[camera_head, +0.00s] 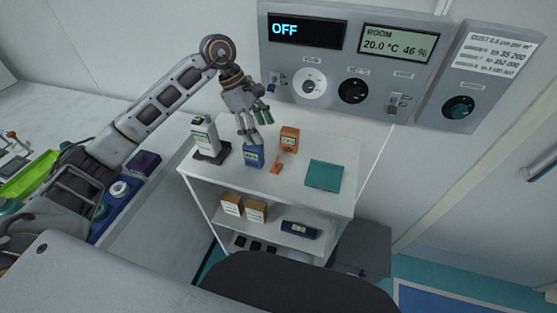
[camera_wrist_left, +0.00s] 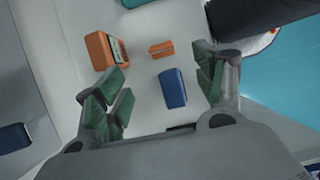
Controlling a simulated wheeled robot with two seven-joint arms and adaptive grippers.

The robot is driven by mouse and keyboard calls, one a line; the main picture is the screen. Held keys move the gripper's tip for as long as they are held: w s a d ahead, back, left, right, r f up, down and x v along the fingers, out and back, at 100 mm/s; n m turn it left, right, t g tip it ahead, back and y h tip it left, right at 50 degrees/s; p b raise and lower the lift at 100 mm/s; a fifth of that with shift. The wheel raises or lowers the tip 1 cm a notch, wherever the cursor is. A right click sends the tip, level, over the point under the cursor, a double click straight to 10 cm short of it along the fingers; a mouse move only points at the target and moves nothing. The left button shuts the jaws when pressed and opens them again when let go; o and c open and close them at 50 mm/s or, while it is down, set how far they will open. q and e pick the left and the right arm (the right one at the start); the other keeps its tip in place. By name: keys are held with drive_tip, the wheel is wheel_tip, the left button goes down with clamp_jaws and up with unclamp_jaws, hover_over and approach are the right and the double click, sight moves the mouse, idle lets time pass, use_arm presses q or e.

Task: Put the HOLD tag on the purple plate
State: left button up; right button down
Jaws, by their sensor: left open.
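A small orange tag-like piece (camera_head: 276,166) lies on the white shelf unit's top; I cannot read its lettering. It also shows in the left wrist view (camera_wrist_left: 161,49). A dark purple plate (camera_head: 145,162) lies on the bench at the left, beyond a blue tray. My left gripper (camera_head: 250,132) is open and empty above the shelf top, pointing down. In the left wrist view its fingers (camera_wrist_left: 162,84) stand wide apart, with a blue box (camera_wrist_left: 173,88) below between them and the orange piece farther up the picture. My right gripper is not in view.
On the shelf top (camera_head: 228,181) are the blue box (camera_head: 253,156), an orange box (camera_head: 289,139), a teal plate (camera_head: 324,175) and a white bottle (camera_head: 203,132) on a black base. A control panel (camera_head: 350,60) is on the wall behind. The blue tray (camera_head: 122,198) is on the left bench.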

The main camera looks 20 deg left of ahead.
use_arm(q)
drive_tip(key=shift+w+a, duration=0.1)
drive_tip(key=shift+a, duration=0.05)
approach(276, 165)
drive_tip(key=f, duration=0.1)
drive_tip(key=w+d+f, duration=0.1)
drive_tip(key=shift+f+p, duration=0.35)
drive_tip(key=shift+d+f, duration=0.3)
drive_tip(key=shift+f, duration=0.4)
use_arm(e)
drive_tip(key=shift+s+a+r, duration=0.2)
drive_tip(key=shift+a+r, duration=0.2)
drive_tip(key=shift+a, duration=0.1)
use_arm(q)
drive_tip(key=shift+d+f, duration=0.1)
